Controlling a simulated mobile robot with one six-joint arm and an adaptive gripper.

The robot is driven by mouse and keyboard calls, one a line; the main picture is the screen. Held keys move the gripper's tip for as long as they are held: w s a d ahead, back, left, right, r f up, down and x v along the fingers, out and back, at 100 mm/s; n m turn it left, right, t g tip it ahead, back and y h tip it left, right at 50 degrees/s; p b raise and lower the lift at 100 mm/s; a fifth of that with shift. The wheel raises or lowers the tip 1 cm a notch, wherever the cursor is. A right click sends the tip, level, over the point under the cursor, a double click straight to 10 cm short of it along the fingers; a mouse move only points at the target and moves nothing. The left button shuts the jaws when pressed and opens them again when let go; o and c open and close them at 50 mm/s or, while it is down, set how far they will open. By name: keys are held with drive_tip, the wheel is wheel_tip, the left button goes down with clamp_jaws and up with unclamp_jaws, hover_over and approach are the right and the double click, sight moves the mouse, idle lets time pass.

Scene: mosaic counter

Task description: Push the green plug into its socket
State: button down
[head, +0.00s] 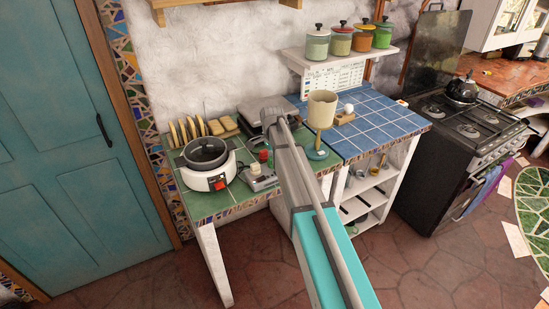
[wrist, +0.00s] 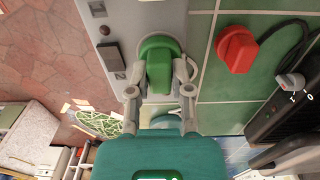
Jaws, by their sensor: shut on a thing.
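In the wrist view my gripper (wrist: 158,78) is shut on the green plug (wrist: 157,64), with one finger on each side of it. The plug is over the grey power strip (wrist: 118,28). Its pins and the socket under it are hidden, so I cannot tell whether it is in or just above. In the head view the power strip (head: 264,183) lies on the green-tiled counter, and my arm hides the gripper.
A red plug (wrist: 237,48) lies on the green tiles right of the strip, and it also shows in the head view (head: 264,155). A white cooker (head: 207,178) stands left of the strip. A lamp (head: 321,110) stands to the right.

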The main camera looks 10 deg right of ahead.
drive_tip(key=shift+c, duration=2.2)
unclamp_jaws()
